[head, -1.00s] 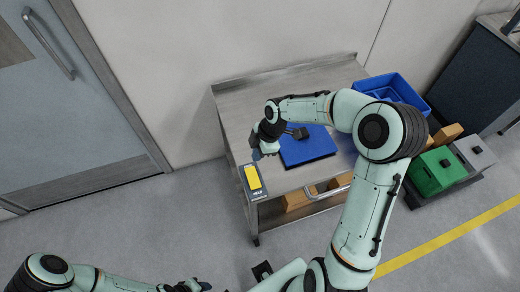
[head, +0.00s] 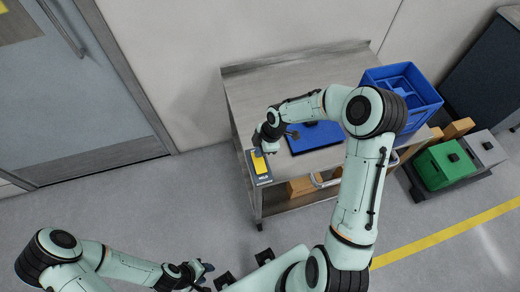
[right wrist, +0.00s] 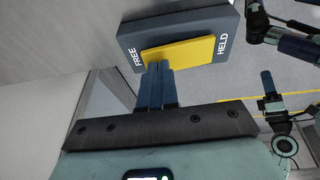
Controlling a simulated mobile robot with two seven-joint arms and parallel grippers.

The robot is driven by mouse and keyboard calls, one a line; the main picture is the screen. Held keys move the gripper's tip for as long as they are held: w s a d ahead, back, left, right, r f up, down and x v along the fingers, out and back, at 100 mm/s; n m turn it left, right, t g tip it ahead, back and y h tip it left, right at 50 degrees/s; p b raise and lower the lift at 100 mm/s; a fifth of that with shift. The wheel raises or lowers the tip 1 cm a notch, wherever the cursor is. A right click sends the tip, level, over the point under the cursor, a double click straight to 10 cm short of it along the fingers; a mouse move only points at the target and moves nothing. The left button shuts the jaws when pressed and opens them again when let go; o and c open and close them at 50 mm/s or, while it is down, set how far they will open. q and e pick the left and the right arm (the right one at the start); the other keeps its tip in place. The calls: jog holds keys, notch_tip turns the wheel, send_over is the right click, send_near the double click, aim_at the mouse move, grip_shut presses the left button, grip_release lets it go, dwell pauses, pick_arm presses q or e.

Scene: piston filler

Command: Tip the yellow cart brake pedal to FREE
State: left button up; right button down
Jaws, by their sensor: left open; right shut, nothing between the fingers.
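The yellow brake pedal (head: 260,164) sits on a dark housing (head: 265,181) at the near left corner of the metal cart (head: 238,98). In the right wrist view the pedal (right wrist: 190,51) lies between the word FREE on the left and HELD on the right. My right gripper (head: 260,150) is shut and empty, with its fingertips (right wrist: 157,66) at the pedal's FREE end. I cannot tell whether they touch it. The gripper hides that end in the head view. My left gripper (head: 204,268) is open and empty, low over the floor away from the cart.
A blue mat (head: 322,138) and a blue bin (head: 424,98) are on the cart, partly behind my right arm. Green (head: 438,172) and grey (head: 484,150) boxes stand on a low dark base at right. A door (head: 82,90) is at left. Floor left of the cart is clear.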

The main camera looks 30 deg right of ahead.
jog(key=shift+w+f, duration=0.1)
jog(key=shift+f, duration=0.5)
jog(key=shift+w+d, duration=0.1)
jog(key=shift+r, duration=0.1)
jog(key=shift+s+a+r, duration=0.25)
jog(key=shift+s+r, duration=0.1)
jog(key=shift+s, duration=0.4)
